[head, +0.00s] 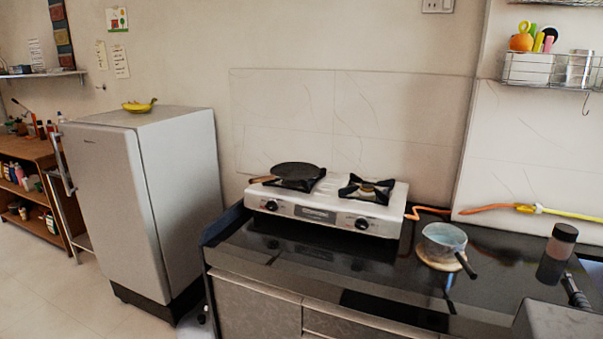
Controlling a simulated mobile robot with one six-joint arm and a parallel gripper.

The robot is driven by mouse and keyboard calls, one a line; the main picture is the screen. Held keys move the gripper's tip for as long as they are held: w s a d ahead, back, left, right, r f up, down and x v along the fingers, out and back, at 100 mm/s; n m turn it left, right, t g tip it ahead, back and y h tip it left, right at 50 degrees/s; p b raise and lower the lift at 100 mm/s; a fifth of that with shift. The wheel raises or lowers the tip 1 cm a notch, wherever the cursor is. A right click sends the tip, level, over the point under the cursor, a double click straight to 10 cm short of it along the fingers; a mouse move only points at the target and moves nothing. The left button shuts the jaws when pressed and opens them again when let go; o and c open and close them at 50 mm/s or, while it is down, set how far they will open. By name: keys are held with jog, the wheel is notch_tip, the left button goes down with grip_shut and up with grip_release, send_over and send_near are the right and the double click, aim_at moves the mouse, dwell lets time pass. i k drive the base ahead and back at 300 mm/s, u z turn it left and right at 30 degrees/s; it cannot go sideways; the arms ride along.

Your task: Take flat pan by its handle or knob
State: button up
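The flat pan (298,171) is dark and shallow and sits level on the left burner of the two-burner gas stove (310,215). Its short brown handle (262,179) points left, out over the stove's left edge. No knob shows on the pan. My gripper is not in the head view, so its place relative to the pan cannot be told.
The right burner (368,188) is empty. An orange hose (432,210) runs from the stove. A white fridge (150,190) stands left of the counter.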

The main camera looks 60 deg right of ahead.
aim_at(291, 171)
jog(key=u, duration=0.05)
jog(key=i, duration=1)
jog(key=z, duration=0.05)
